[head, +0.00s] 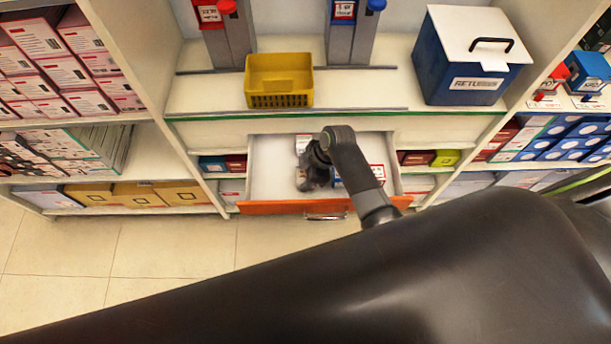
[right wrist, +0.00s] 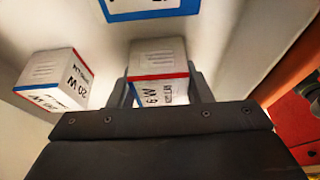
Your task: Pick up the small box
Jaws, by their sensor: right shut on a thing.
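My right gripper (head: 307,180) reaches down into the open drawer (head: 268,165) in the head view. In the right wrist view my right gripper (right wrist: 163,86) is shut on a small white box (right wrist: 158,57) with red and blue edges and dark print, one finger at each side. Its lower part is hidden by the gripper body. I cannot tell whether it still touches the drawer floor. A similar white box (right wrist: 54,78) stands apart to the left. A blue-edged white box (right wrist: 150,8) is cut off at the top. My left gripper is out of view.
The drawer has an orange front (head: 270,207) with a metal handle (head: 326,216). Above it, a shelf holds a yellow basket (head: 279,80) and a blue box with a white lid (head: 470,60). Packed shelves flank it. The tiled floor (head: 150,260) is clear.

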